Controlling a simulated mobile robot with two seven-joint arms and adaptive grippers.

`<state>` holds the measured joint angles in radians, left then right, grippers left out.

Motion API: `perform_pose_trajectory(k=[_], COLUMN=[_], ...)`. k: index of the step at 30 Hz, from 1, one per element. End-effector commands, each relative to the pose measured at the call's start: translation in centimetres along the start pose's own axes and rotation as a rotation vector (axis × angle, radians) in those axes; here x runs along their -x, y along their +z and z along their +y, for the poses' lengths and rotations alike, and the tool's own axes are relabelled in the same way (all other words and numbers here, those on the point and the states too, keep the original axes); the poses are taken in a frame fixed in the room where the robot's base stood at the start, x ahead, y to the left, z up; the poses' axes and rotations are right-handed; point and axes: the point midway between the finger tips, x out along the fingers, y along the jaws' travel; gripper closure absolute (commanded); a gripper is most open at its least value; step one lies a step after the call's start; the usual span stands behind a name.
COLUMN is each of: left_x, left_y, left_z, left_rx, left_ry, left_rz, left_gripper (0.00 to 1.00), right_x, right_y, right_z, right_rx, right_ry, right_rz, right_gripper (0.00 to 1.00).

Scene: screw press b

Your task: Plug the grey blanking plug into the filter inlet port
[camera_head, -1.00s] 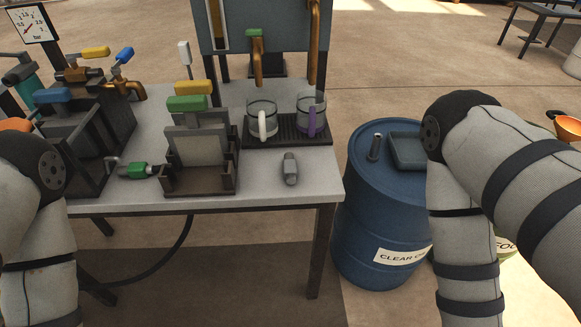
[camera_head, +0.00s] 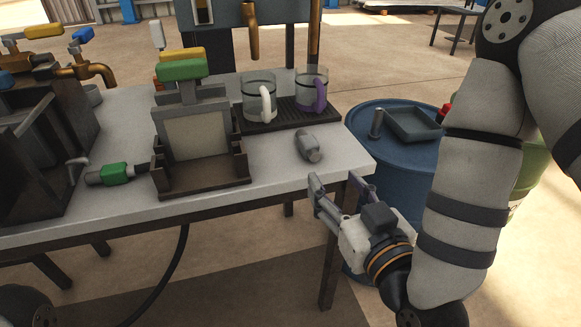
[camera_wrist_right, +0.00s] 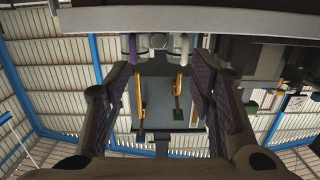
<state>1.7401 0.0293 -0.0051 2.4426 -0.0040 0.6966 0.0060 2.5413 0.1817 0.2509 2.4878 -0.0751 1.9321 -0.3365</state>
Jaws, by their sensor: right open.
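The grey blanking plug (camera_head: 308,147) lies on the bench top near its right front corner, in front of the drip tray. My right gripper (camera_head: 337,183) is open and empty, just off the bench's front edge, a little below and right of the plug, its fingers pointing toward the bench. My left gripper is out of view.
A dark plate stand (camera_head: 200,178) is left of the plug. Two glass mugs (camera_head: 259,98) (camera_head: 311,90) stand on the drip tray (camera_head: 285,119) behind it. A blue drum (camera_head: 360,145) is close on the right. The bench's front right surface is mostly clear.

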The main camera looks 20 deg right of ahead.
Motion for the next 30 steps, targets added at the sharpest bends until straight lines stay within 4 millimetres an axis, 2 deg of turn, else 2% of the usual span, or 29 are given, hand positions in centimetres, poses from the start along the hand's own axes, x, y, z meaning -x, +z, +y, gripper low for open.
perform_pose_trajectory(k=[2, 5, 9, 14, 21, 28, 29, 30], left_x=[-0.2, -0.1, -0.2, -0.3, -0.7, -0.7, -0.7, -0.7], left_y=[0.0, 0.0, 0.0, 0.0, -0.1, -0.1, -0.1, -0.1], left_z=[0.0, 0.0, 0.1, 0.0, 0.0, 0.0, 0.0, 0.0], left_rx=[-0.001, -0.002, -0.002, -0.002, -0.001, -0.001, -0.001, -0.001], left_ry=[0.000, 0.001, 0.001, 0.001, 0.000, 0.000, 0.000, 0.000], left_rz=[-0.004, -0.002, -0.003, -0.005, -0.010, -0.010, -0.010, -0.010], left_gripper=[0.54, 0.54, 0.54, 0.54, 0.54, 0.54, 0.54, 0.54], right_x=[-0.6, -2.6, -5.6, -7.7, -11.9, -12.3, -12.3, -12.3], right_y=[-0.9, -1.6, -1.5, -1.4, -1.3, -1.3, -1.3, -1.3], right_z=[0.2, 0.2, 0.1, 0.1, -0.1, -0.1, -0.1, -0.1], right_rx=[0.001, 0.002, 0.002, 0.001, 0.001, 0.001, 0.001, 0.001], right_ry=[0.009, 0.012, 0.009, 0.009, 0.010, 0.009, 0.009, 0.009], right_rz=[0.041, 0.054, 0.049, 0.047, 0.045, 0.042, 0.042, 0.042], right_gripper=[0.50, 0.50, 0.50, 0.50, 0.50, 0.50, 0.52, 0.61])
